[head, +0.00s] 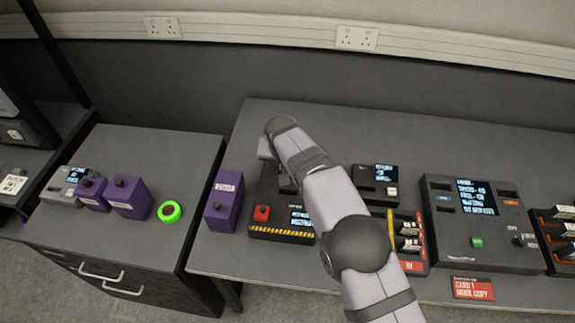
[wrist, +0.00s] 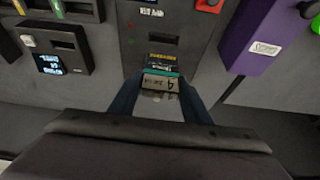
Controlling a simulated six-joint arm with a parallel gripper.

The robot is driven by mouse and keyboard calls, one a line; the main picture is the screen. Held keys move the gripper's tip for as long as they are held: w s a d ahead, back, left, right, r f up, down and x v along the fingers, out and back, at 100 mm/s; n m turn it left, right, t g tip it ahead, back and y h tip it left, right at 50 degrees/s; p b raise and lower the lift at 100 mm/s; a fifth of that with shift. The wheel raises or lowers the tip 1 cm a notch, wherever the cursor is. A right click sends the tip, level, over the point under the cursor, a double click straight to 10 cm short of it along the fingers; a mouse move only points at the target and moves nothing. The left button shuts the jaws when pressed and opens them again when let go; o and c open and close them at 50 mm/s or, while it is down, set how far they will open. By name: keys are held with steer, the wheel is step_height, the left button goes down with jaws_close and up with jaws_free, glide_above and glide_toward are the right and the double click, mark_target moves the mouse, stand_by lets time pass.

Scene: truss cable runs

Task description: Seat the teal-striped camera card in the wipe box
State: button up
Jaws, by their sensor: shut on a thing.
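My gripper (wrist: 162,98) is shut on a small card (wrist: 160,83) with a pale label, a handwritten mark and a teal stripe along its far edge. The dark wipe box (head: 270,188), with a red button and a yellow-black striped front edge, stands left of the middle on the bench. In the wrist view the wipe box (wrist: 138,42) lies just ahead of the card, with a dark slot and yellow lettering by the card's teal edge. I cannot tell whether the card touches the slot or has entered it. In the head view my arm hides the card and fingertips.
A purple box (head: 225,200) stands close left of the wipe box. A smaller dark device (head: 375,197) with a screen is to its right, then a card rack (head: 419,255) and a large console (head: 442,230).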

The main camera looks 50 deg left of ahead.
steer(key=shift+f, duration=0.1)
steer(key=shift+f+b, duration=1.85)
steer(key=shift+f, duration=1.15)
steer(key=shift+f+b, duration=1.65)
steer(key=shift+b, duration=0.2)
stand_by(1.6)
stand_by(0.4)
steer(key=o, duration=1.5)
steer(key=shift+c, duration=0.2)
steer(key=shift+r, duration=0.1)
